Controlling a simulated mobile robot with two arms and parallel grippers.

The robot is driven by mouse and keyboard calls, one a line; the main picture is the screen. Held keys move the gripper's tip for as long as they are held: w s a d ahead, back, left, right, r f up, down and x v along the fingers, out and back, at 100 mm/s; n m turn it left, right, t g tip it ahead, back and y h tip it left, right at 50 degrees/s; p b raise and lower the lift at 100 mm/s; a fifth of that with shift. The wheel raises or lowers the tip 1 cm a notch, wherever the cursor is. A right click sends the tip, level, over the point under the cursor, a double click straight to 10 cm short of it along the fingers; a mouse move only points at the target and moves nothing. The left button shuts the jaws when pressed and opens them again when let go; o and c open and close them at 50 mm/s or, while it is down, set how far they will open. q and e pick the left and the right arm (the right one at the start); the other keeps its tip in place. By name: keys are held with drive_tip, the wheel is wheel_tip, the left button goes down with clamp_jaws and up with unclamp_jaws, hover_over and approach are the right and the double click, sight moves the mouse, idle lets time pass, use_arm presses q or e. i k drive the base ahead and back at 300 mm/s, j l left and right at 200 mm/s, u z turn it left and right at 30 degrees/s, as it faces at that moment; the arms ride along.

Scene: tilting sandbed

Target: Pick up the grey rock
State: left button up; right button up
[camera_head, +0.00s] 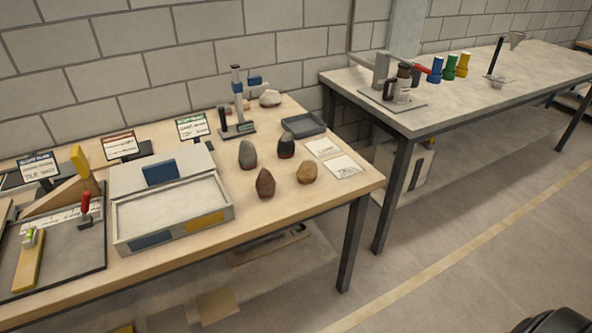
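The grey rock (247,155) stands upright on the wooden table, just right of the sandbed tray. A dark rock (286,146) is to its right, a reddish-brown rock (265,184) is in front of it, and a tan rock (307,172) is to the front right. They appear apart from one another. A pale rock (270,98) lies farther back on the same table. Neither of my grippers shows in the head view.
The wooden table (300,205) also holds the sandbed tray (226,212), a small stand (238,128), a dark shallow tray (304,125), a printed card (335,158) and several sign cards. A grey bench (450,115) stands at the back right. The floor in front is open.

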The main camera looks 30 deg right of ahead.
sight(247, 158)
drive_tip(key=i+l+u, duration=0.1)
drive_tip(key=l, duration=0.25)
drive_tip(key=i+l+u, duration=0.1)
drive_tip(key=l, duration=0.25)
drive_tip(key=i+l+u, duration=0.1)
drive_tip(key=l, duration=0.3)
drive_tip(key=i+l+u, duration=0.1)
drive_tip(key=l, duration=0.25)
drive_tip(key=i, duration=0.1)
